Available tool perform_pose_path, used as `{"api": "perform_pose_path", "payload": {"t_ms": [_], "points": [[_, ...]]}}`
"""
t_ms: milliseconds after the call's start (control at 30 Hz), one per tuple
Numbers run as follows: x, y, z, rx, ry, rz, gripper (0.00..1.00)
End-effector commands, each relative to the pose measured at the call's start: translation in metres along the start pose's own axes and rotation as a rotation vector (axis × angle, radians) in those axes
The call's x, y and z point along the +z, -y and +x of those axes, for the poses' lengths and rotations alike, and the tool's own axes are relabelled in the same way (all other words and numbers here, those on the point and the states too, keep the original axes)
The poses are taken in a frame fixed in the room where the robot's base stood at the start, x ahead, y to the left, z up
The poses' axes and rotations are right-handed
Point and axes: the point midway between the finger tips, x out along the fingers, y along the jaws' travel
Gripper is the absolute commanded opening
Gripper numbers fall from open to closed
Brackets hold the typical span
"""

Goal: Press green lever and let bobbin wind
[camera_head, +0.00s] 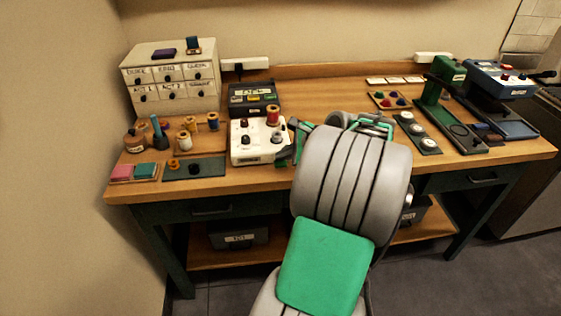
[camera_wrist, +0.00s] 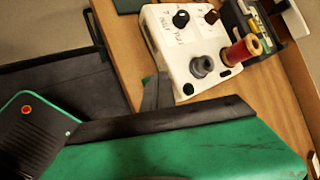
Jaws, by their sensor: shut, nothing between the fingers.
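The white winder box (camera_head: 248,155) stands near the front edge of the table, left of my arm. It also shows in the wrist view (camera_wrist: 172,48), with a grey bobbin-like piece (camera_wrist: 201,66) and a red thread spool (camera_wrist: 240,50) upright on top. A small green piece (camera_wrist: 188,89) shows at the box's near corner; I cannot tell whether it is the lever or whether it is pressed. My gripper (camera_head: 288,154) is shut and empty beside the box's right side. Its dark fingers (camera_wrist: 157,92) end close to that corner; contact cannot be told.
A dark case (camera_head: 253,96) stands behind the winder box, and a small drawer cabinet (camera_head: 172,76) at the back left. Several spools and a green mat (camera_head: 209,168) lie to the left. A green press (camera_head: 438,88) and a blue machine (camera_head: 497,77) stand right.

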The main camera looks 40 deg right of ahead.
Motion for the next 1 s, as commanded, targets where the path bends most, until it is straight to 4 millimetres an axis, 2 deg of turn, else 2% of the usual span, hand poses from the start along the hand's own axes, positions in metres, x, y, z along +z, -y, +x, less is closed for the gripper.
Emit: {"api": "perform_pose_path", "payload": {"t_ms": [1000], "points": [[-0.0047, -0.0044, 0.0064, -0.001, 0.000, 0.000, 0.00]]}}
